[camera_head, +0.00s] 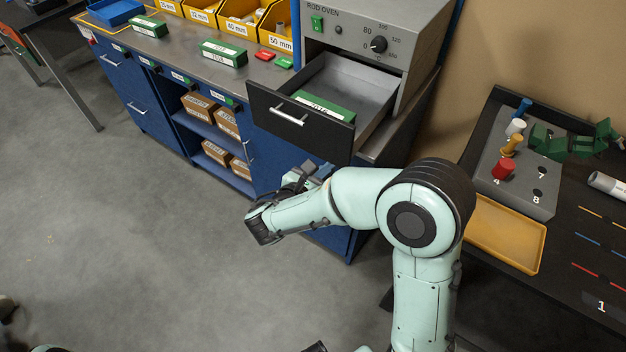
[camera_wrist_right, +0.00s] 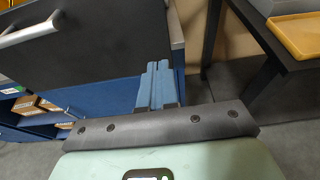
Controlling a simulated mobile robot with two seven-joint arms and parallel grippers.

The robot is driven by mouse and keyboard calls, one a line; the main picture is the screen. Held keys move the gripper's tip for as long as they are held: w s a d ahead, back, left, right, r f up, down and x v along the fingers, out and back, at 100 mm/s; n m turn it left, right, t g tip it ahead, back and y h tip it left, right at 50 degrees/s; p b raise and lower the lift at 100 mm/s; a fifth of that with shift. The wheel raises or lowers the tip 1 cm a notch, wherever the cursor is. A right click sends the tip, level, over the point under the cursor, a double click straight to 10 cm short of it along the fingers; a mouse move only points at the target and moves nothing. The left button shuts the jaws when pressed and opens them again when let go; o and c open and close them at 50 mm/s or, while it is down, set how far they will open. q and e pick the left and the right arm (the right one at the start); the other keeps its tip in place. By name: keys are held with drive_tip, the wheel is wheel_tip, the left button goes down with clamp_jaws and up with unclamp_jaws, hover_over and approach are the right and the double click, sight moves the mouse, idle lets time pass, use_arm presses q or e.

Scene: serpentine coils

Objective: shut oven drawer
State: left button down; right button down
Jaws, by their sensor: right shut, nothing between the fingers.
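The oven drawer (camera_head: 345,78) is pulled out below the rod oven (camera_head: 378,30). Its dark front (camera_head: 328,133) carries a bar handle (camera_head: 288,114). A green-and-white box (camera_head: 318,107) lies inside the drawer. My right gripper (camera_head: 306,169) is shut and empty, just in front of and below the drawer front. In the right wrist view the shut blue fingers (camera_wrist_right: 158,68) point toward the lower right part of the drawer front (camera_wrist_right: 95,50), with the handle (camera_wrist_right: 30,32) at upper left. I cannot tell if they touch it.
A blue cabinet (camera_head: 135,92) with shelved cardboard boxes (camera_head: 198,105) stands left of and under the oven. Yellow bins (camera_head: 240,18) line its worktop. At right, a dark table (camera_head: 570,230) holds a grey peg block (camera_head: 515,180) and yellow tray (camera_head: 500,235). The floor at left is clear.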

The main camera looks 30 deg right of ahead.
sight(344, 153)
drive_tip(key=x, duration=0.2)
drive_tip(key=r+x, duration=0.1)
drive_tip(key=x, duration=0.2)
drive_tip(key=shift+w+d+p, duration=0.1)
drive_tip(key=shift+d+p, duration=0.2)
use_arm(q)
drive_tip(key=shift+w+r, duration=0.2)
drive_tip(key=shift+r, duration=0.15)
